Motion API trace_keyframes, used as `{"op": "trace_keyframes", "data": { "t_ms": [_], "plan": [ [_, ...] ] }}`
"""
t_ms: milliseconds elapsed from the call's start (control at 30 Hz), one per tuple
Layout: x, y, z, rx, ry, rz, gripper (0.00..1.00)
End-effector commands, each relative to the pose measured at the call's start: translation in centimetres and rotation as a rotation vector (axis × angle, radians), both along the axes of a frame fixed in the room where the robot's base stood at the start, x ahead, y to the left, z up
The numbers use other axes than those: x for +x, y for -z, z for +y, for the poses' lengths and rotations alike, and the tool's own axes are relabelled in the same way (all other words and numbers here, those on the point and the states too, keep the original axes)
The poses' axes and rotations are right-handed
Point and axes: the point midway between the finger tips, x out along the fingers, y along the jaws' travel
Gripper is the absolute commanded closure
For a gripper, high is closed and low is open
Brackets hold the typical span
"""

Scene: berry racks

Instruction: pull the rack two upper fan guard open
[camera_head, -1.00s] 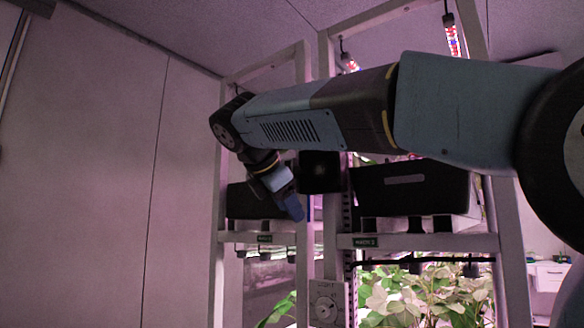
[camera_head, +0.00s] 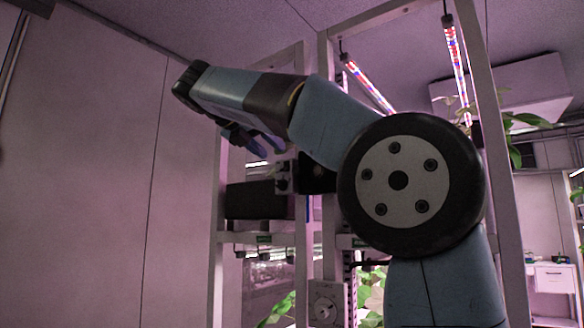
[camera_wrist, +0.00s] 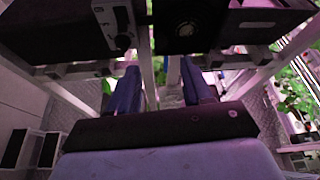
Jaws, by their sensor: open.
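A dark square fan unit (camera_head: 316,178) sits on the post between the two racks, at the level of the black crates. In the head view my arm covers its right side. In the wrist view the dark fan (camera_wrist: 187,28) is at top centre, with a round hub, beyond my fingers. I cannot tell whether its guard stands shut or ajar. My gripper (camera_wrist: 160,70) is open and empty, with two blue fingers apart and pointing towards the post below the fan. In the head view my gripper (camera_head: 262,146) is up and left of the fan, not touching it.
A small grey box with knobs (camera_head: 284,176) is left of the fan; it also shows in the wrist view (camera_wrist: 117,25). A black crate (camera_head: 255,200) is on the left rack. A dial panel (camera_head: 325,305) is on the post below. A pale wall (camera_head: 80,170) closes the left.

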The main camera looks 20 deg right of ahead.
Motion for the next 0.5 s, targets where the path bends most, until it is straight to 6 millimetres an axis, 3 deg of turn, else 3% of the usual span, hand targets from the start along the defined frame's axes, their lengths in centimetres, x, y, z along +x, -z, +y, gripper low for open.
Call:
{"op": "trace_keyframes", "data": {
  "t_ms": [200, 500],
  "plan": [
    [1.8, 1.5, -3.2, 0.001, 0.002, 0.0, 0.5],
    [4.0, 3.1, -6.3, 0.0, 0.0, -0.001, 0.5]
  ]
}}
